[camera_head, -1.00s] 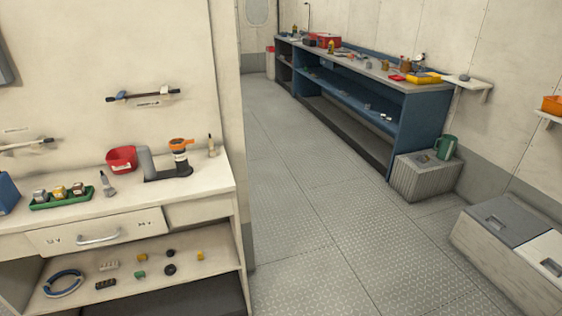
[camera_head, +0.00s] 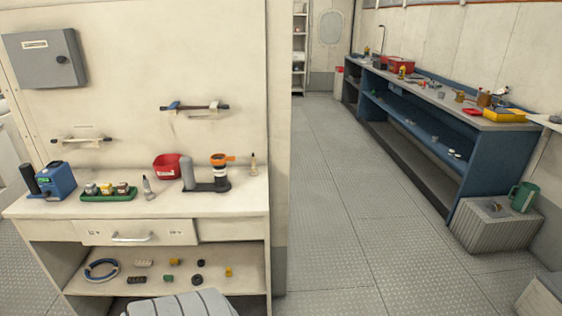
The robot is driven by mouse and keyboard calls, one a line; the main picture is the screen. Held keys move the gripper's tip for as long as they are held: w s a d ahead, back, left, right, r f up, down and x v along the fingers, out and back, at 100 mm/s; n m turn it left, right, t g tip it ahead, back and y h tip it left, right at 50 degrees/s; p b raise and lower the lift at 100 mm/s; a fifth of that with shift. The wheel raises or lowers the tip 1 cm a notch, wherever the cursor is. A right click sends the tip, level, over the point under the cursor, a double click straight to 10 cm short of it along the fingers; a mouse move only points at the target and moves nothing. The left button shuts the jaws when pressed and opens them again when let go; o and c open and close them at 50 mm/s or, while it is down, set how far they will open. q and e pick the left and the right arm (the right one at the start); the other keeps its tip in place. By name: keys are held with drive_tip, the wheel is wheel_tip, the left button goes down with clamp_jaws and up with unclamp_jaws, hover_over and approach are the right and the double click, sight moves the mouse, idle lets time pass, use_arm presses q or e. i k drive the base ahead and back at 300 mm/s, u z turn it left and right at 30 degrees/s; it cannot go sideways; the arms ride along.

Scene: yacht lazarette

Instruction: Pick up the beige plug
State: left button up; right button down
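I cannot pick out a beige plug for certain. A small pale, blocky piece (camera_head: 143,263) lies on the lower shelf of the white workbench at the left, too small to identify. Near it on that shelf are a dark block (camera_head: 137,279), a green piece (camera_head: 168,278), yellow pieces (camera_head: 228,271), black round pieces (camera_head: 197,277) and a blue-and-white ring (camera_head: 101,269). Neither of my grippers is in view.
The white workbench top (camera_head: 50,208) holds a blue device (camera_head: 56,180), a green tray (camera_head: 107,194), a red bin (camera_head: 167,166) and an orange-topped holder (camera_head: 220,172). A grey ribbed shape (camera_head: 180,303) fronts the shelf. A blue bench (camera_head: 480,165) stands right; the floor (camera_head: 345,225) between is clear.

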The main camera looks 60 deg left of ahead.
sight(254, 170)
drive_tip(key=u, duration=0.1)
drive_tip(key=i, duration=1.9)
drive_tip(key=u, duration=0.8)
drive_tip(key=i, duration=1)
drive_tip(key=u, duration=0.75)
